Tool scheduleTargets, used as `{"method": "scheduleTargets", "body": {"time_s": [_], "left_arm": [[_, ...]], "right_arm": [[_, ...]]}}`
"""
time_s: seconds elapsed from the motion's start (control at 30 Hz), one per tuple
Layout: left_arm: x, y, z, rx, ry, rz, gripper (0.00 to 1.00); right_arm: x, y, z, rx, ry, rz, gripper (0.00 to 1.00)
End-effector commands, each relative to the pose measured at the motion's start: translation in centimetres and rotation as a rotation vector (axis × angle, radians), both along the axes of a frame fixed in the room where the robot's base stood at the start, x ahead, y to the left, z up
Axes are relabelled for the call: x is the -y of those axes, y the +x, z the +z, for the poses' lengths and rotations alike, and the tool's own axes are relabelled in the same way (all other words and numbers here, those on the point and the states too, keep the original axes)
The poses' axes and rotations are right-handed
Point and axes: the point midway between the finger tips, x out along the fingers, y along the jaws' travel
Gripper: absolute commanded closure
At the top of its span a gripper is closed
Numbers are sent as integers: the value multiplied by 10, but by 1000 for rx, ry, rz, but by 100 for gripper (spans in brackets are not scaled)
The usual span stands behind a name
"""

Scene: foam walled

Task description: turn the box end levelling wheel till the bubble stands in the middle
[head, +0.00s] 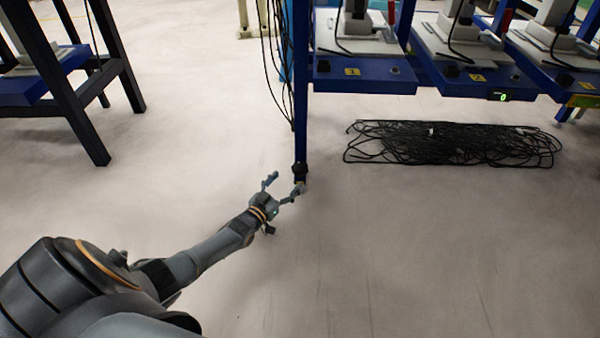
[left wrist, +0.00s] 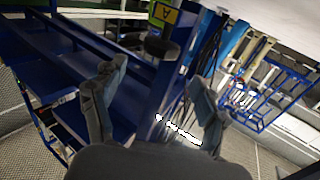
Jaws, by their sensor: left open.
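A small black wheel-like part (head: 300,168) sits low on the blue leg (head: 301,100) of the bench, just above the floor. My left gripper (head: 284,184) is open, with its fingers apart and nothing between them. In the head view its right fingertip overlaps the foot of the leg; I cannot tell whether it touches. In the left wrist view the open fingers (left wrist: 157,105) frame blue metalwork, and a dark rounded part (left wrist: 160,47) shows above and between them. I cannot make out a bubble in either view. My right gripper is not in view.
Blue stations with numbered yellow labels (head: 352,72) stand at the upper right. A flat tangle of black cable (head: 455,143) lies on the floor below them. Thin cables hang beside the leg. A dark blue frame (head: 85,130) stands at the left. The front floor is clear.

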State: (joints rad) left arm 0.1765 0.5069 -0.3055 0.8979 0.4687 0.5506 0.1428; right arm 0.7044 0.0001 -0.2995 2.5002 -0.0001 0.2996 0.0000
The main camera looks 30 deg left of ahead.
Motion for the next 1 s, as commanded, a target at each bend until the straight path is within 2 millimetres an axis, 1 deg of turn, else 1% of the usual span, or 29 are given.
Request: {"method": "scheduleTargets", "body": {"time_s": [0.03, 0.1, 0.2, 0.3, 0.4, 0.6, 0.87, 0.9, 0.97, 1.0], "left_arm": [[-1, 13, -6, 5, 1, 0, 26], [-1, 28, -7, 5, 1, 0, 26], [-1, 48, -6, 5, 0, 0, 26], [-2, 64, -5, 3, 0, 1, 26], [-2, 75, -4, 2, -1, 1, 26], [-3, 86, -2, 0, -1, 1, 26], [-2, 87, 0, -1, -1, 1, 26], [-2, 87, 0, -1, -1, 1, 31], [-2, 87, 0, 0, -1, 1, 43], [-2, 87, 0, 0, -1, 1, 51]], "right_arm": [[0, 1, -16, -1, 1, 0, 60], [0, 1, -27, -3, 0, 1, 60], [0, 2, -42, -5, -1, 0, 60], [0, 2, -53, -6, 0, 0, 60], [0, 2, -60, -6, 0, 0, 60], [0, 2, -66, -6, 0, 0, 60], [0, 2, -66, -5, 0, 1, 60], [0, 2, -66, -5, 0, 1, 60], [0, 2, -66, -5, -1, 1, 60], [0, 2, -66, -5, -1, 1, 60]]}}
